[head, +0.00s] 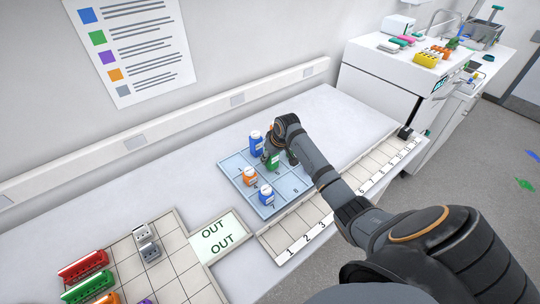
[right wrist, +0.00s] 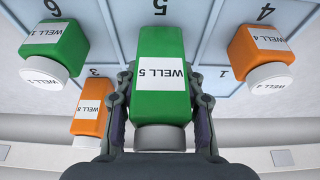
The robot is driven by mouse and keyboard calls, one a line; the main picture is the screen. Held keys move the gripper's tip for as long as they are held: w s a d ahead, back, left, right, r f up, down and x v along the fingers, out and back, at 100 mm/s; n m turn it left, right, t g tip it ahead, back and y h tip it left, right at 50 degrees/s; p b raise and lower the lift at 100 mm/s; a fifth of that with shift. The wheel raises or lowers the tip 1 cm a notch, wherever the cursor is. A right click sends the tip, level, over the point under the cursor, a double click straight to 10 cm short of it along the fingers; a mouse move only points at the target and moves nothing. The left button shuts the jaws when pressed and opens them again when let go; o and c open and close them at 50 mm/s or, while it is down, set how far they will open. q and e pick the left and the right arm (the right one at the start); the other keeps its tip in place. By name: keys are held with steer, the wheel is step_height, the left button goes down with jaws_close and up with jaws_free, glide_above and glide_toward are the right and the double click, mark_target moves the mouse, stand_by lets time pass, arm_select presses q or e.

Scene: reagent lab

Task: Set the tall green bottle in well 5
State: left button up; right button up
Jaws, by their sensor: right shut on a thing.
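In the head view the green bottle (head: 272,161) shows partly below the gripper, over the light blue numbered tray (head: 291,183). I cannot tell whether its base touches the tray. My left gripper is not in view.
A tall blue bottle (head: 257,144), an orange bottle (head: 249,177) and a small blue bottle (head: 266,195) stand on the tray around the held bottle. A white numbered strip (head: 308,217) runs in front. A sign reading OUT (head: 217,237) lies at left.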

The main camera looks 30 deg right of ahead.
steer(key=shift+f, duration=0.3)
steer(key=shift+f, duration=0.15)
steer(key=o, duration=1.2)
steer(key=shift+c, duration=0.2)
steer(key=b+v, duration=0.1)
steer(key=v, duration=1.1)
steer(key=shift+b, duration=0.4)
